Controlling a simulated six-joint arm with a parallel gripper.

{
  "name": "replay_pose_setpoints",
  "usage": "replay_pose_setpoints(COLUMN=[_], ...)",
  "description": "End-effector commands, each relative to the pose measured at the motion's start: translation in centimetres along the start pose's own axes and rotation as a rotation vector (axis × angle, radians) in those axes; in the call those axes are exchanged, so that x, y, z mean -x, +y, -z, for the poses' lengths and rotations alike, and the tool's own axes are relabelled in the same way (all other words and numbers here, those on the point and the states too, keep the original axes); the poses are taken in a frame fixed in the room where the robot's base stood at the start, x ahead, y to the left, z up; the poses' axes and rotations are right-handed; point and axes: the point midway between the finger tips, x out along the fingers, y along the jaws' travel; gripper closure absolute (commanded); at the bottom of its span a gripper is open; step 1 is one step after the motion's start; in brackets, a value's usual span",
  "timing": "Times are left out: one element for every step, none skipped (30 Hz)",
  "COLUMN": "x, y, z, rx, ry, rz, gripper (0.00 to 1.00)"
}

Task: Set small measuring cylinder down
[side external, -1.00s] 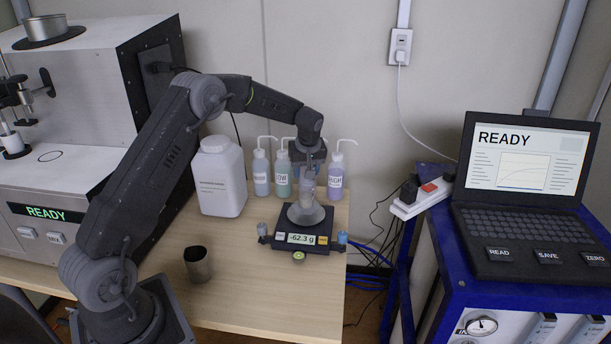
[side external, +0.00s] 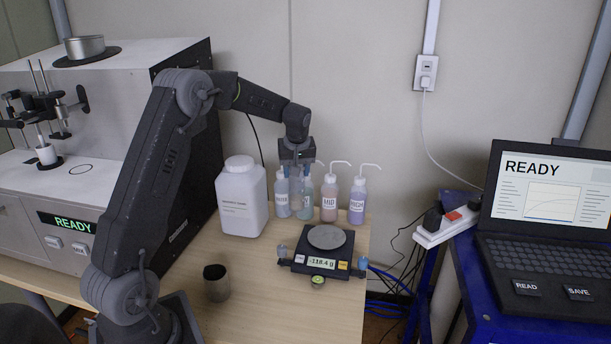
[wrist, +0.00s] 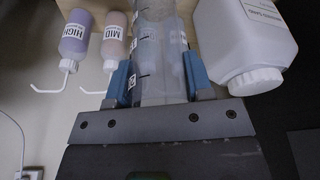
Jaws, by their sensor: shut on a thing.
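The small measuring cylinder (side external: 296,190) is clear, with dark graduation marks in the wrist view (wrist: 160,60). My gripper (side external: 297,172) points down and is shut on it, with a blue finger on each side in the wrist view (wrist: 160,72). The cylinder looks upright, left of and behind the balance (side external: 324,252), and clear of its pan. It overlaps the wash bottles in the side view. I cannot tell whether its base touches the bench. The balance pan is empty and the display reads -118.4 g.
A white jug (side external: 241,200) stands close on the left. Several wash bottles, including MID (side external: 329,200) and HIGH (side external: 358,203), stand behind and to the right. The wooden bench (side external: 262,270) is bare between cup and balance.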

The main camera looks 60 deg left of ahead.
Motion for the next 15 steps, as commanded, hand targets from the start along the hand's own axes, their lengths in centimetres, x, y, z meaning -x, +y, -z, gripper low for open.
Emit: replay_pose_setpoints(x=[0.2,0.3,0.5,0.6,0.7,0.8,0.8,0.9,0.9,1.0,1.0,1.1,1.1,1.2,1.2], y=[-0.4,-0.6,-0.8,-1.0,-1.1,-1.3,-1.4,-1.6,-1.7,-1.8,-1.9,-2.0,-2.1,-2.2,-2.2], z=[0.2,0.3,0.5,0.5,0.6,0.7,0.7,0.8,0.8,0.9,0.9,1.0,1.0,1.0,1.1], rx=[0.003,0.003,0.004,0.003,0.003,0.002,0.002,0.002,0.002,0.003,0.003,0.003,0.003,0.003,0.002], ry=[0.001,0.001,0.001,0.002,0.002,0.001,0.001,0.001,0.000,0.000,0.000,0.000,0.000,0.000,0.001], rz=[-0.001,-0.001,-0.001,-0.001,-0.002,-0.001,-0.001,-0.001,-0.001,-0.001,-0.001,-0.001,-0.001,-0.001,-0.001], gripper=[1.00,1.00,1.00,1.00,1.00,1.00,1.00,1.00,1.00,1.00,1.00,1.00,1.00,1.00,1.00])
